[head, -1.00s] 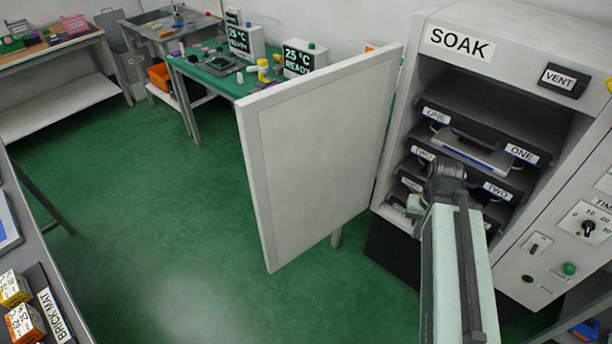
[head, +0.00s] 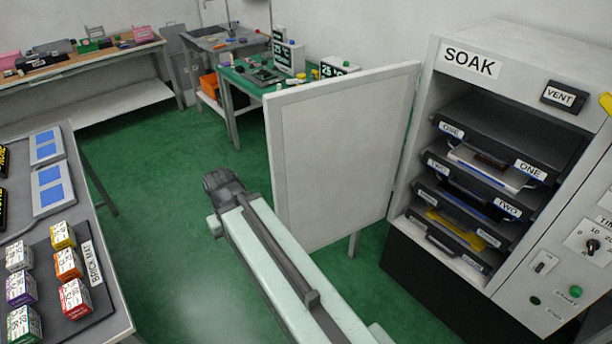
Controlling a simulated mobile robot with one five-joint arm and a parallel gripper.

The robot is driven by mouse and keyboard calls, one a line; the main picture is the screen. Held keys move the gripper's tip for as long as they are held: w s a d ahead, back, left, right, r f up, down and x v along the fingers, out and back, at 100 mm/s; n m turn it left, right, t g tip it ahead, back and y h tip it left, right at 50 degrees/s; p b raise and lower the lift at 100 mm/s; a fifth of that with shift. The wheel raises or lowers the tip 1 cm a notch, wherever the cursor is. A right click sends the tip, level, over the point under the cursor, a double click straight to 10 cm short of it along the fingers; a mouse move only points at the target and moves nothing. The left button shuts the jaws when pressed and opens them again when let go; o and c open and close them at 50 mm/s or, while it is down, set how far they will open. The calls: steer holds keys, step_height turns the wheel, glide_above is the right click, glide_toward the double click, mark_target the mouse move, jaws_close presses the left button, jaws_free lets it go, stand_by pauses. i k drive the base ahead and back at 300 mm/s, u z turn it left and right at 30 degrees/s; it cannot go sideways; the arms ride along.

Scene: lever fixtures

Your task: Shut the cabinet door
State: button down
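The cabinet door (head: 342,160) is a flat pale grey panel, swung wide open to the left of the SOAK cabinet (head: 470,62). Its hinge side meets the cabinet's left front edge. The cabinet's front is uncovered and shows several dark shelves with labels such as ONE and TWO. My arm reaches up from the bottom of the head view and covers part of the door's lower left. The arm's end, with my gripper (head: 216,224), is left of the door over the green floor. The fingers are too hidden to tell open from shut.
A bench with a brick mat (head: 84,290) and several small boxes stands at left. A green-topped table (head: 236,78) with displays is behind the door. Green floor (head: 160,190) is clear between bench and door. A control panel (head: 575,270) is right of the shelves.

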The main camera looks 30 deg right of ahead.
mark_target(335, 144)
steer(key=u, duration=0.1)
steer(key=i, duration=5.35)
steer(key=z, duration=5.1)
steer(key=i, duration=0.75)
steer(key=u, duration=0.1)
